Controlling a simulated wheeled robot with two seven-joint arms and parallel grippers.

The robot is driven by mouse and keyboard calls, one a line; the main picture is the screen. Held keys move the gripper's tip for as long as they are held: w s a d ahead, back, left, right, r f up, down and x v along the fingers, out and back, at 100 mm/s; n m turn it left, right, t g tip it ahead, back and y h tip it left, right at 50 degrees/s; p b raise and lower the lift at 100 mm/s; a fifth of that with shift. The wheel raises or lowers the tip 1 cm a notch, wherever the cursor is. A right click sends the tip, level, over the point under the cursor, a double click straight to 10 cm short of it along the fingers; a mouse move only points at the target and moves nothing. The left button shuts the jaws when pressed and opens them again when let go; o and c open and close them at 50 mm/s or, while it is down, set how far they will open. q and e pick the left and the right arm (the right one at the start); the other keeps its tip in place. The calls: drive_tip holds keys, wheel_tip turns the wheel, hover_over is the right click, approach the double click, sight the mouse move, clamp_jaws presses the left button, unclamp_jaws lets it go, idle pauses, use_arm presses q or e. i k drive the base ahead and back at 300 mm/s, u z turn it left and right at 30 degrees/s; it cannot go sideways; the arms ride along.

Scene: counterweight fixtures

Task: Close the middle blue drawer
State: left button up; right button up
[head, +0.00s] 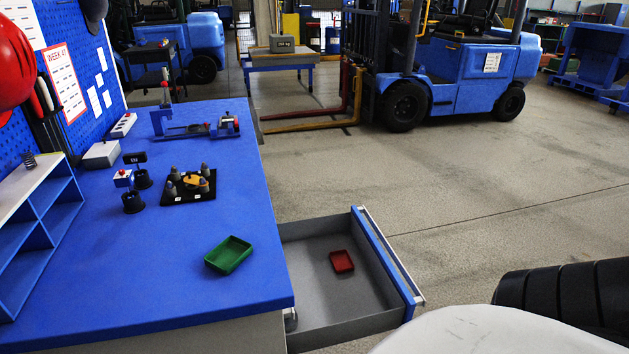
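A drawer with a blue front (385,262) and a grey inside (312,262) stands pulled out from the right side of the blue workbench. A pale strip runs along the outer side of its front. A small red tray (342,261) lies inside it, toward the front panel. Only this one drawer shows, so I cannot tell its place among others. Neither of my grippers is in view.
The blue workbench (150,285) carries a green tray (229,255), a black fixture plate (188,188) and small devices. A blue shelf (35,240) stands at left. A white and black shape, perhaps my arm, fills the lower right. A forklift (450,75) stands behind open floor.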

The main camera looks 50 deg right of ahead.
sight(332, 308)
drive_tip(key=u, duration=2.1)
drive_tip(key=k, duration=2.1)
drive_tip(key=z, duration=3.4)
drive_tip(key=k, duration=0.65)
drive_tip(key=z, duration=0.35)
drive_tip(key=i, duration=1)
drive_tip(key=u, duration=1.1)
drive_tip(key=i, duration=0.35)
drive_tip(key=u, duration=0.4)
